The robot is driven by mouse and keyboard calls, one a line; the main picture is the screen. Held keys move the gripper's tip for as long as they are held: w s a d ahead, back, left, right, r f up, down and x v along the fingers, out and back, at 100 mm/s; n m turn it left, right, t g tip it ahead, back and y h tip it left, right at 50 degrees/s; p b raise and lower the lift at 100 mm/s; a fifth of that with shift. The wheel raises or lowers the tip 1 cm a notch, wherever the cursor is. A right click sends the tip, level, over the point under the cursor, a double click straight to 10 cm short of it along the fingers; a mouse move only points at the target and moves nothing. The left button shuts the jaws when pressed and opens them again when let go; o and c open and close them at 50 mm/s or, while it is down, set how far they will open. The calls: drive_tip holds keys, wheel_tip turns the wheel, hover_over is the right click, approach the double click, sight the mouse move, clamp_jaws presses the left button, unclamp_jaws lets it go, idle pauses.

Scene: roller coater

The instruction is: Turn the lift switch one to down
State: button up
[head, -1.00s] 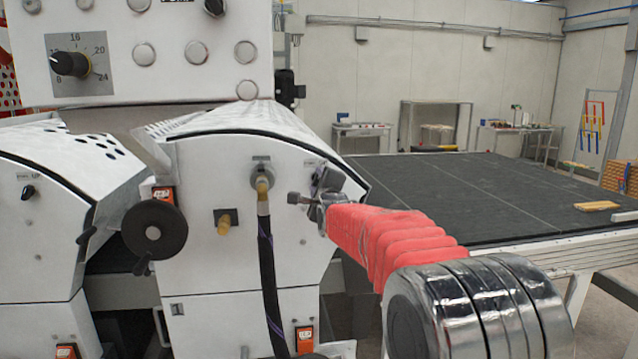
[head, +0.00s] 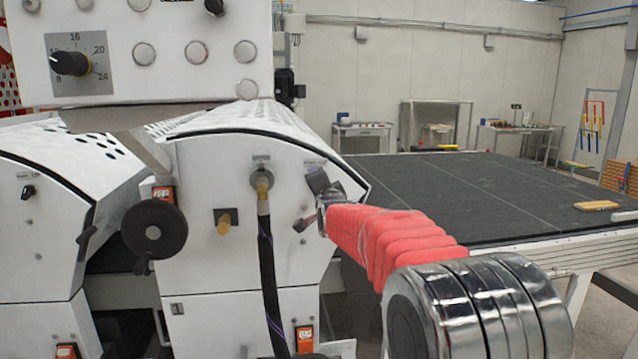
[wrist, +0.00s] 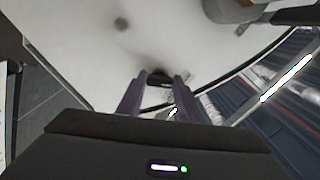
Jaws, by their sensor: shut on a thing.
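The lift switch (wrist: 160,79) is a small dark knob on the white machine panel (wrist: 85,55), seen between my fingertips in the wrist view. My gripper (wrist: 160,84) is shut on it, with one dark finger on each side. The knob's exact pointing direction is too blurred to read. In the head view my gripper reaches the upper right of the white panel (head: 200,270), and the gripper and red-sleeved arm hide the switch. A label above it is too small to read.
A hose hangs from a fitting (head: 262,181) left of my gripper. A dark handwheel (head: 153,232) and a yellow-brown knob (head: 224,226) are farther left. Another black switch (head: 28,192) sits on the left unit. A dark conveyor table (head: 450,190) extends behind my arm on the right.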

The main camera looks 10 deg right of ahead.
drive_tip(key=shift+a+f+n, duration=0.15)
drive_tip(key=shift+f+n, duration=0.35)
drive_tip(key=o, duration=1.1)
drive_tip(key=shift+r, duration=0.3)
drive_tip(key=shift+s, duration=0.1)
drive_tip(key=s, duration=1.3)
drive_tip(key=shift+s, duration=0.3)
